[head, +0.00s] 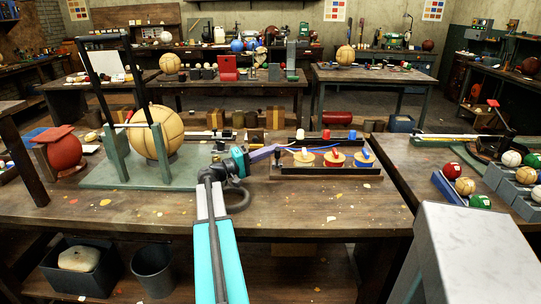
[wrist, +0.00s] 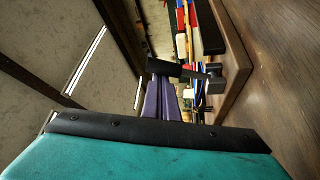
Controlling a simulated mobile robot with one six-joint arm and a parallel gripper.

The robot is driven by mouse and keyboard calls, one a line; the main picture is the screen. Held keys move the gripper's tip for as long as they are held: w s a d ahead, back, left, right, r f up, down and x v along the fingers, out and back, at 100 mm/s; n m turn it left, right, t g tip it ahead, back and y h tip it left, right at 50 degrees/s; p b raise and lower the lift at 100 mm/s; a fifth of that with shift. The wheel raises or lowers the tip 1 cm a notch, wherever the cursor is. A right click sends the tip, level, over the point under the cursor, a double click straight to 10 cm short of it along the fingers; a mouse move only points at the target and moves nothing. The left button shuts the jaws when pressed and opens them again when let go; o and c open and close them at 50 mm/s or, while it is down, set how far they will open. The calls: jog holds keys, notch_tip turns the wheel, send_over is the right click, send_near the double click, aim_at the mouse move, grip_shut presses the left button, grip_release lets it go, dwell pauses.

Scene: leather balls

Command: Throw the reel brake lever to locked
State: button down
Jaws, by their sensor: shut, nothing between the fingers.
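The reel rack (head: 325,179) has dark rails and stands on the bench right of my gripper. In the wrist view a black lever (wrist: 172,68), which looks like the brake lever, sticks out left from a grey pivot block (wrist: 216,80) at the rack's end. My purple gripper (head: 277,149) is shut and empty at the rack's left end. In the wrist view its fingertips (wrist: 163,82) are close to the lever; I cannot tell whether they touch it. In the head view the lever is not clearly distinguishable.
A green stand (head: 117,152) with a large tan ball (head: 152,131) is left of my arm. A red ball (head: 65,151) sits farther left. A right-hand bench carries several small balls (head: 465,186). The front of the main bench (head: 330,212) is mostly clear.

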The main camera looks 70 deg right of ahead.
jog(key=shift+a+f, duration=0.15)
jog(key=shift+a, duration=0.15)
dwell(0.4)
jog(key=s+a+r+b, duration=0.2)
jog(key=a, duration=0.5)
jog(key=s+a+r+b, duration=0.2)
jog(key=a+r, duration=0.1)
jog(key=a, duration=0.5)
jog(key=shift+s, duration=0.3)
dwell(0.7)
jog(key=shift+r, duration=0.2)
dwell(0.3)
